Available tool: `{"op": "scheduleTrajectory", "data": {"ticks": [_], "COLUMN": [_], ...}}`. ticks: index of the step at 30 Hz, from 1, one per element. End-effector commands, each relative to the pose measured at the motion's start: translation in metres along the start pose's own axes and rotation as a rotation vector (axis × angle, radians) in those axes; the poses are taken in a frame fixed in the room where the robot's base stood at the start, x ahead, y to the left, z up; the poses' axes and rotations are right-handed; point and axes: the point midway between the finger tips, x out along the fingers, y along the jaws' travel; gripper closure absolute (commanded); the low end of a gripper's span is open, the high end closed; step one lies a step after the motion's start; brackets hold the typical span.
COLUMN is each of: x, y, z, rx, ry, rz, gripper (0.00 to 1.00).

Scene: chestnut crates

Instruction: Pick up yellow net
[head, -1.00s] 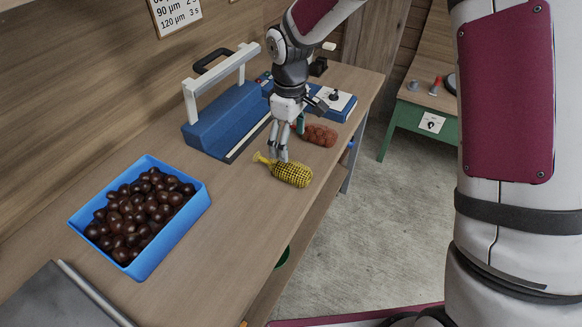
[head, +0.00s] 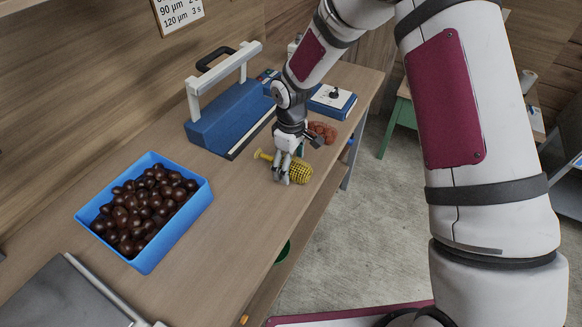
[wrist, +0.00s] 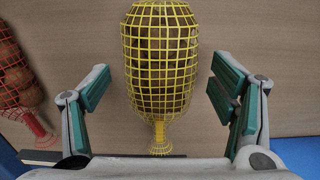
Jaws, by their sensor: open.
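The yellow net (head: 301,171) lies on the wooden bench, filled with brown round things, its gathered neck pointing left in the head view. In the wrist view the yellow net (wrist: 161,60) stands between my fingers, its neck toward the palm and its far end cut off by the top edge. My gripper (head: 283,179) is low over the net and hides part of it. In the wrist view my gripper (wrist: 164,92) is open, with green pads on both sides of the net and bench showing between each pad and the net.
A red net (head: 322,132) lies close behind the yellow one, and it shows at the left of the wrist view (wrist: 17,75). A blue sealer (head: 228,118) stands behind, a blue scale (head: 333,103) farther back. A blue crate (head: 178,229) of chestnuts is at left.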

Motion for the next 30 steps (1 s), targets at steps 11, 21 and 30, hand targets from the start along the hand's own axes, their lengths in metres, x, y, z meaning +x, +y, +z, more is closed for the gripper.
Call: {"op": "scheduleTrajectory", "data": {"ticks": [11,21,30], "x": [0.0,-0.003,-0.029], "y": [0.0,0.001,0.002], "z": [0.0,0.0,-0.001], "rx": [0.001,0.001,0.002], "ry": [0.0,0.0,0.003], "rz": [0.0,0.0,0.003], "gripper": [0.83,0.86,0.86]}}
